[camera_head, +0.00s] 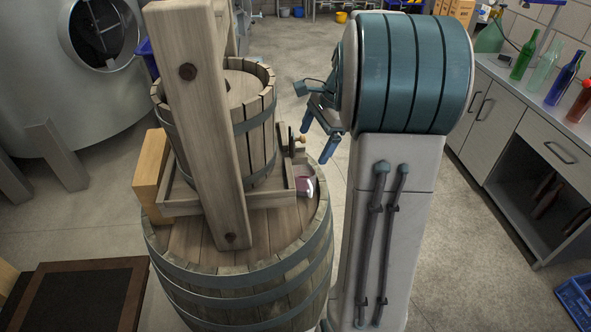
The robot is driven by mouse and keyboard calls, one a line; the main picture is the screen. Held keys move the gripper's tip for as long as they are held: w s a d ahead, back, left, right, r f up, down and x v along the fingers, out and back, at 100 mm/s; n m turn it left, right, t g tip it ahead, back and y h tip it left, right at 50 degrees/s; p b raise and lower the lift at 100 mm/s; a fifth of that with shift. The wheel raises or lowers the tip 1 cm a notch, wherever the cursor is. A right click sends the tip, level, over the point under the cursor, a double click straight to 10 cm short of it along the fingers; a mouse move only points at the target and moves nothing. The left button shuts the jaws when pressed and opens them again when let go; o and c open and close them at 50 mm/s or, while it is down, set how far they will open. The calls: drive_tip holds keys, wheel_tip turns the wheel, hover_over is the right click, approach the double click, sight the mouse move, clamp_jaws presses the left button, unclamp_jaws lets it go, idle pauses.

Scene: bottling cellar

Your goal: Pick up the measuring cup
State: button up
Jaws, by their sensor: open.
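A small clear vessel with dark red in it, seemingly the measuring cup (306,187), sits at the right end of the wooden press tray, above the barrel top. It is small in view, and its handle cannot be made out. My gripper (318,136) is open and empty, a little above and to the right of the vessel in the picture, apart from it. My arm and column hide part of the floor to the right.
The wooden press (205,120) with its thick upright beam stands on a large barrel (250,255), left of my gripper. A steel tank (40,90) is at the left. A counter (545,105) with several bottles is at the right. The floor behind is largely clear.

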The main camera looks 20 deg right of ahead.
drive_tip(key=w+d+f+m, duration=0.2)
drive_tip(key=w+d+m, duration=0.1)
drive_tip(key=d+m, duration=0.15)
drive_tip(key=y+p, duration=0.1)
approach(306, 166)
drive_tip(key=s+a+f, duration=0.1)
drive_tip(key=s+a, duration=0.2)
drive_tip(key=s, duration=0.1)
drive_tip(key=shift+w+a+f+p, duration=0.3)
drive_tip(key=shift+w+f, duration=0.05)
drive_tip(key=shift+f, duration=0.5)
drive_tip(key=shift+w+a+f+p, duration=0.3)
drive_tip(key=shift+w+f+p, duration=0.1)
drive_tip(key=shift+f, duration=0.45)
drive_tip(key=shift+w+a+f+p, duration=0.25)
drive_tip(key=shift+w+a+f, duration=0.1)
drive_tip(key=shift+f, duration=0.5)
drive_tip(key=shift+c, duration=0.2)
drive_tip(key=c, duration=1.4)
drive_tip(key=shift+o, duration=0.2)
